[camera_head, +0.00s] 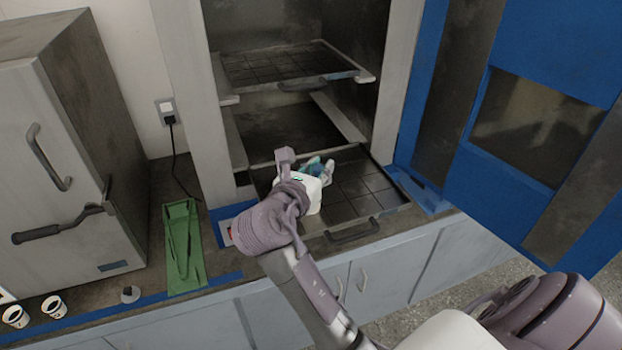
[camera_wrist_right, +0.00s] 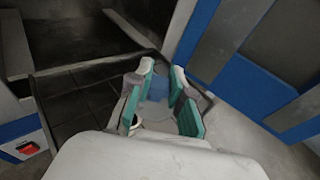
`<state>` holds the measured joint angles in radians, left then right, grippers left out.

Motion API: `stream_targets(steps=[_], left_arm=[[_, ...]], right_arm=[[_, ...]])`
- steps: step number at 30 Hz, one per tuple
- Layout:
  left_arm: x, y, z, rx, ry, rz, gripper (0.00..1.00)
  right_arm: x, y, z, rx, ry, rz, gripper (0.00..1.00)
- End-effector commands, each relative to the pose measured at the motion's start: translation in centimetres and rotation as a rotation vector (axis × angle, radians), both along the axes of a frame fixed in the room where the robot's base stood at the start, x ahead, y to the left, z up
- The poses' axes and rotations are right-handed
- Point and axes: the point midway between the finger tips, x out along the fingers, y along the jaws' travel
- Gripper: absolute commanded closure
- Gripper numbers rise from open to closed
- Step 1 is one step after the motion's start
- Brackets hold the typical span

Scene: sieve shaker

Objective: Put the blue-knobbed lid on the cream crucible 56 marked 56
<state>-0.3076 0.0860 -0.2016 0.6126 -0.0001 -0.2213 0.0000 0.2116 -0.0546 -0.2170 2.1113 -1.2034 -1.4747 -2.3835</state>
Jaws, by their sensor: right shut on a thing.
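My right gripper (camera_head: 318,168) is over the pulled-out lower shelf (camera_head: 365,188) of the open chamber. In the right wrist view its teal-padded fingers (camera_wrist_right: 162,75) are closed on a small blue piece (camera_wrist_right: 158,88), which looks like the knob of the blue-knobbed lid. A pale, roundish shape below it may be the lid's disc. A small cream rim with a dark opening (camera_wrist_right: 134,122) shows beside the left finger, low and partly hidden by my gripper; it may be a crucible. No marking 56 is legible. My left gripper is not in view.
An upper shelf (camera_head: 290,65) hangs above the lower one. A blue door (camera_head: 540,110) stands open at right. Two cream cups (camera_head: 54,306) and a small grey knobbed piece (camera_head: 130,294) are on the bench at left, near a green tray (camera_head: 183,215) and a grey cabinet (camera_head: 60,150).

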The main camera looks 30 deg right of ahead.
Motion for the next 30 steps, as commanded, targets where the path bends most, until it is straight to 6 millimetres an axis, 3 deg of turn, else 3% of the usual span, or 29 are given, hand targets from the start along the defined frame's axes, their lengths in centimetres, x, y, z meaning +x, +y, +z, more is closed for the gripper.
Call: stream_targets(steps=[3, 7, 18, 30], left_arm=[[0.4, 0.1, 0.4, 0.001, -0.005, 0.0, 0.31], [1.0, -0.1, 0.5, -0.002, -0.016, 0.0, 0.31], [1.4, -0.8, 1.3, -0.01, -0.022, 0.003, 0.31], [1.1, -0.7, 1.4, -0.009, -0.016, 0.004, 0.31]], right_arm=[[2.0, -0.1, -1.0, -0.002, 0.001, -0.001, 0.98], [3.0, -0.1, -1.7, -0.001, -0.001, 0.0, 0.98], [3.1, -0.1, -5.8, -0.001, 0.002, 0.001, 0.98], [3.1, -0.1, -6.3, -0.001, 0.0, 0.002, 0.98]])
